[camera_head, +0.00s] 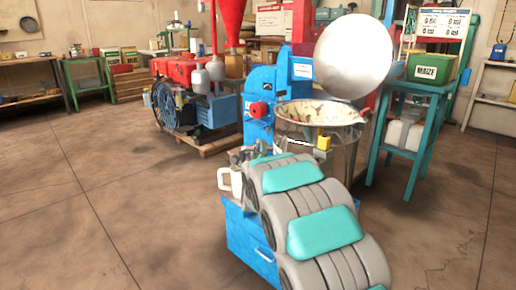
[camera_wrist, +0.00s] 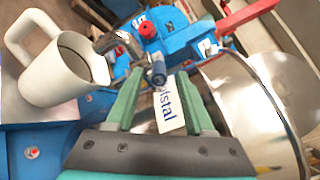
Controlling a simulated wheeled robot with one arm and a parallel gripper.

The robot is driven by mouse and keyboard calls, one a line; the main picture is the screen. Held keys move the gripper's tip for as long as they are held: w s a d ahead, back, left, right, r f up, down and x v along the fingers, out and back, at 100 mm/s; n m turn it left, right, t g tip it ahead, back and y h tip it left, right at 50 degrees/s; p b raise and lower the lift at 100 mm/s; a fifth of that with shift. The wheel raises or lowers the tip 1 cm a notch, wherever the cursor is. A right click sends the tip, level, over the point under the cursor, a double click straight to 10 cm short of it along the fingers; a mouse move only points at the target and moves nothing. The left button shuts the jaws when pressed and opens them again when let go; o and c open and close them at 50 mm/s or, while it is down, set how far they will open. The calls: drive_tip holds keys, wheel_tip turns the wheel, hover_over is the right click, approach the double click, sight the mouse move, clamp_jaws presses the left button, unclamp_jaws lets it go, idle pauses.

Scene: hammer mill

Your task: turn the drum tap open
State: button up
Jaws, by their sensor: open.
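In the wrist view, a grey metal fitting (camera_wrist: 122,42), which looks like the drum tap, arches from the upper left. Its blue-tipped end (camera_wrist: 158,72) lies in line with the gap between my fingers. My gripper (camera_wrist: 161,75) is open, its two green fingers spread on either side of that end; I cannot tell whether they touch it. The drum body is not clearly seen.
A white jug (camera_wrist: 62,70) stands close left of the fitting, also in the head view (camera_head: 230,182). A shiny metal bin (camera_wrist: 262,95) is close on the right. The blue mill (camera_head: 258,105) with a red knob (camera_head: 259,110) stands behind. Floor at left is clear.

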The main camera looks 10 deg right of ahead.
sight(258, 145)
drive_tip(key=shift+w+d, duration=0.15)
drive_tip(key=shift+w, duration=0.8)
drive_tip(key=shift+w+d, duration=0.1)
drive_tip(key=shift+w, duration=0.85)
clamp_jaws()
drive_tip(key=shift+f, duration=0.1)
